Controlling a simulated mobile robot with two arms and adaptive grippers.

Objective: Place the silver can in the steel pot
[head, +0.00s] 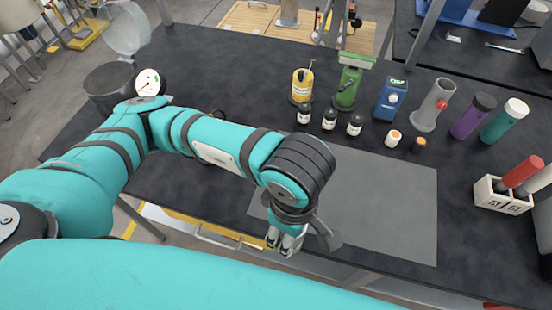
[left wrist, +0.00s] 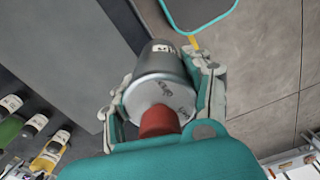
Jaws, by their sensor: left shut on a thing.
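My left gripper (head: 287,240) is low at the front edge of the table, above the grey mat's left front corner. In the left wrist view my left gripper (left wrist: 165,95) is shut around a silver can (left wrist: 162,62) with a pale, lettered end and a red tip. In the head view the can is mostly hidden by the gripper and wrist. A dark grey metal pot (head: 108,82), which appears to be the steel pot, stands at the table's far left, well away from the gripper, with a round gauge beside it. My right gripper is not in view.
Small dark bottles (head: 330,119), a yellow can (head: 301,86), a green device (head: 348,87) and a blue device (head: 390,97) stand at the back. Purple (head: 473,116) and teal (head: 505,121) cylinders stand right. A white crate (head: 503,194) is at far right. The grey mat (head: 385,200) is bare.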

